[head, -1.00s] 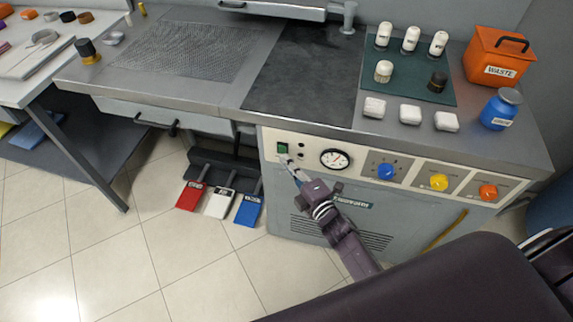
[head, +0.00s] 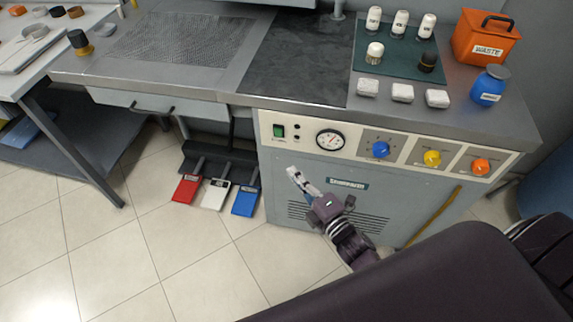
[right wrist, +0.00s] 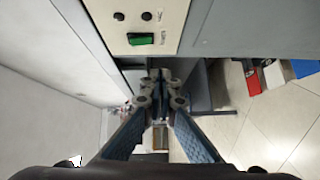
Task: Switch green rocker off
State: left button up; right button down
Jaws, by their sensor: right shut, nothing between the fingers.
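The green rocker (head: 279,131) sits at the left end of the pale control panel on the front of the grey cabinet. It also shows in the right wrist view, near the top (right wrist: 141,39), uncovered. I cannot tell for certain which way it is tipped. My right gripper (head: 293,172) is shut and empty. It is below the rocker, apart from it, in front of the grey cabinet front. In the right wrist view its fingertips (right wrist: 160,80) are together, below the panel edge. My left gripper is not in view.
Right of the rocker are a round gauge (head: 330,140), then a blue knob (head: 381,149), a yellow knob (head: 432,158) and an orange knob (head: 481,167). Red (head: 186,188), white (head: 215,195) and blue (head: 244,201) pedals are at the floor, left of the cabinet.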

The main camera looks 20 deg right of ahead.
jog(key=shift+f+v, duration=0.1)
jog(key=shift+v, duration=0.55)
jog(key=shift+f+v, duration=0.15)
jog(key=shift+v, duration=0.5)
